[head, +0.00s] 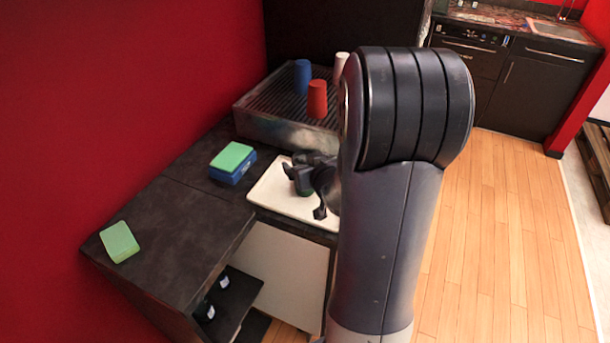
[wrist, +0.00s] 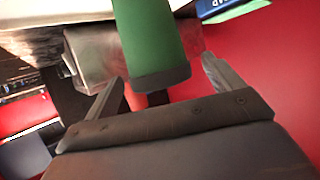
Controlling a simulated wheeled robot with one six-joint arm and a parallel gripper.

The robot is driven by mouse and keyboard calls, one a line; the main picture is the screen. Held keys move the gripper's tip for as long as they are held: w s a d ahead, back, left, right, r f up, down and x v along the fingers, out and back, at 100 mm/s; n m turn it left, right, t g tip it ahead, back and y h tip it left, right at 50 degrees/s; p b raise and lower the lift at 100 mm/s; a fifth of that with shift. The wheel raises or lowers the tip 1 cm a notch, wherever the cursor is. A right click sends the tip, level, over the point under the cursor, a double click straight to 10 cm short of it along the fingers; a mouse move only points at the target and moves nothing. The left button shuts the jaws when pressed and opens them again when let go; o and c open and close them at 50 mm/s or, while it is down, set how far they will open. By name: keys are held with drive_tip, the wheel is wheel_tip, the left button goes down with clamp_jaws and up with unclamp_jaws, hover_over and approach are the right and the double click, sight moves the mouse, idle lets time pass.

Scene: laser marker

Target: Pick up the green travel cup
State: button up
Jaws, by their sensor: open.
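The green travel cup (wrist: 148,38) fills the upper middle of the wrist view, with a dark band at its near end. In the head view a small part of the cup (head: 304,186) shows between the jaws, over the white tray (head: 270,190); my arm hides much of that area. My gripper (head: 305,191) is open. In the wrist view my gripper (wrist: 163,70) has one finger on each side of the cup, with visible gaps on both sides.
Behind, a grated metal box (head: 265,115) bears a blue cup (head: 302,77), a red cup (head: 317,99) and a white cup (head: 341,66).

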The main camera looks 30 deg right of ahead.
drive_tip(key=shift+x, duration=1.15)
drive_tip(key=shift+r, duration=0.1)
drive_tip(key=c, duration=0.8)
